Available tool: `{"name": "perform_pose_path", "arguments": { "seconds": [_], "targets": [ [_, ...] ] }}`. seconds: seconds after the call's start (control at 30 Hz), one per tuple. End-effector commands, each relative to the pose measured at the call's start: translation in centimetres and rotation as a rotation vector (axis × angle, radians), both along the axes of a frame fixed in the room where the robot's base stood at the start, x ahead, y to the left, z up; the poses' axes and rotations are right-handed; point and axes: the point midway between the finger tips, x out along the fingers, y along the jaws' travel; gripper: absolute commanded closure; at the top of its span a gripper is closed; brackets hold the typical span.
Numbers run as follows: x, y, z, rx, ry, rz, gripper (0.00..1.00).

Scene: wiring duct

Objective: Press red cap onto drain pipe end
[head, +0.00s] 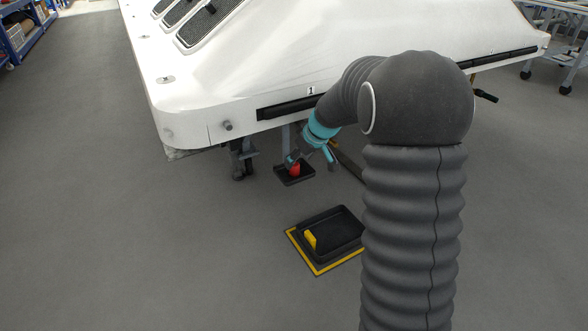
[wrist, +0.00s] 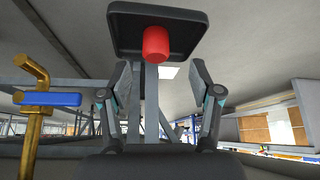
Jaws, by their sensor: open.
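The red cap (head: 295,169) sits in a small black tray (head: 296,179) under the white machine's edge. In the wrist view the red cap (wrist: 156,44) and the tray (wrist: 190,18) show at the top centre. My gripper (wrist: 160,80) is open and empty, with one finger on each side of the picture below the cap. The cap appears just beyond the fingertips, apart from them. A brass pipe (wrist: 33,135) with a blue lever (wrist: 48,99) stands left in the wrist view; I cannot tell which end is the drain end.
A larger black tray (head: 346,220) with a yellow block (head: 310,240) stands on a yellow-edged mat (head: 317,271) on the floor. A dark caster (head: 240,160) is left of the cap. The floor at left is clear.

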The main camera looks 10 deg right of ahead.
Motion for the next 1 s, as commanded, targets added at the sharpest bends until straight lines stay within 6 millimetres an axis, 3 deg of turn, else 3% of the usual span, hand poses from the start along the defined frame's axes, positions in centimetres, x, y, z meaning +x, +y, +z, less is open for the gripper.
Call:
{"name": "perform_pose_path", "arguments": {
  "seconds": [0.17, 0.5, 0.77, 0.93, 1.0],
  "targets": [
    [0.4, 0.1, -0.7, 0.001, 0.002, 0.000, 0.36],
    [2.5, 0.8, -4.4, 0.000, 0.000, 0.000, 0.36],
    [2.6, 0.9, -4.6, 0.000, 0.000, -0.001, 0.36],
    [2.6, 0.9, -4.6, 0.000, 0.000, -0.001, 0.79],
    [2.6, 0.9, -4.6, 0.000, 0.000, -0.001, 0.82]
  ]
}}
